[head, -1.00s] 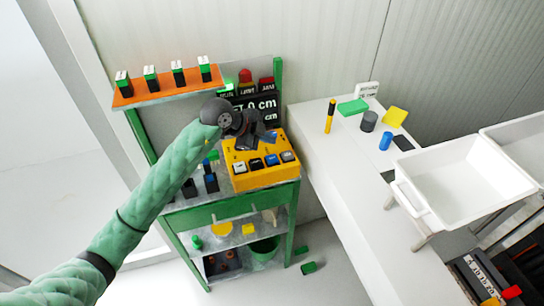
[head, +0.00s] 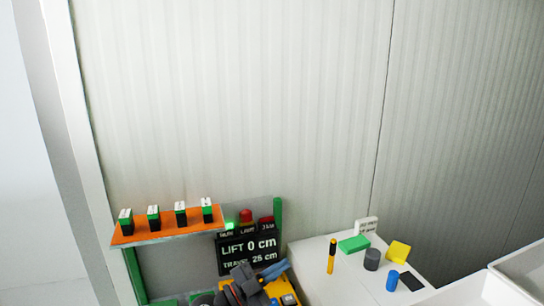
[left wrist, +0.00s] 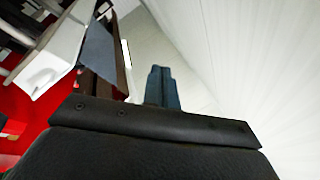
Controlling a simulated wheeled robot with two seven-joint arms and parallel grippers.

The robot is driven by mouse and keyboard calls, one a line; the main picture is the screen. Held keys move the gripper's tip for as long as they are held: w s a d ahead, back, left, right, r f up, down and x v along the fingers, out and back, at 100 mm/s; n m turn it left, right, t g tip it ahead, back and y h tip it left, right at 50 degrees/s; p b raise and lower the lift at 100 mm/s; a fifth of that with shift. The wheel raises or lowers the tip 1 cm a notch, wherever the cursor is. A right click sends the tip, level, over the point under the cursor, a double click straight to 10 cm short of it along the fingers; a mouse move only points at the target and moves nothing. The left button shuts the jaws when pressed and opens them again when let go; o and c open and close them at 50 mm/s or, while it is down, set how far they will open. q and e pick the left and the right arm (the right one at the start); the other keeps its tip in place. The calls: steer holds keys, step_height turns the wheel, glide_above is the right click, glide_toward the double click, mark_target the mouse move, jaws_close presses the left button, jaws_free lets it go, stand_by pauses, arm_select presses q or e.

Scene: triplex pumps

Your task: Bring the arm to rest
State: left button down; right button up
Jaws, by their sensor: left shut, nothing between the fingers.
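My left gripper (head: 272,271) shows at the bottom edge of the head view, in front of the yellow control box (head: 287,291) and below the black display panel (head: 248,253). Its dark wrist is partly in view, and the rest of the arm is cut off by the lower frame edge. In the left wrist view its blue-grey fingers (left wrist: 163,88) are together with nothing between them. A blurred red and dark structure stands to their left. My right gripper is in neither view.
An orange shelf (head: 168,238) holds several green-and-black blocks at the left. A white table (head: 312,262) carries a green block, a grey cylinder, a blue cylinder and a yellow piece. A white bin (head: 485,290) is at lower right. Ribbed wall fills the back.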

arm_select(q)
steer(key=a+n+t+y, duration=1)
steer(key=a+n+t, duration=0.1)
steer(key=n, duration=0.2)
steer(key=s+a+f+n+g+y, duration=0.3)
steer(key=s+a+f+n+y, duration=0.1)
steer(key=a+f+n+y, duration=0.55)
steer(key=s+a+f+m+g+y, duration=0.2)
steer(key=s+a+f+g, duration=0.2)
steer(key=s+f+g, duration=0.7)
steer(key=s+d+f+m+g+h, duration=0.1)
steer(key=s+f+g, duration=0.1)
steer(key=s+f, duration=0.4)
steer(key=s+f+m+g+h, duration=0.15)
steer(key=s+f, duration=0.25)
steer(key=s, duration=0.5)
step_height(320, 180, down, 27)
steer(key=w+d+g+b, duration=0.1)
steer(key=w+d+b, duration=0.1)
steer(key=w+b, duration=0.1)
steer(key=s+f+b, duration=0.1)
steer(key=s+f, duration=0.3)
steer(key=f, duration=0.9)
steer(key=s+f+b, duration=0.1)
steer(key=s+f, duration=0.3)
steer(key=f, duration=0.9)
steer(key=shift+s+d+f+g, duration=0.15)
steer(key=shift+s+g, duration=0.25)
steer(key=shift+g, duration=0.05)
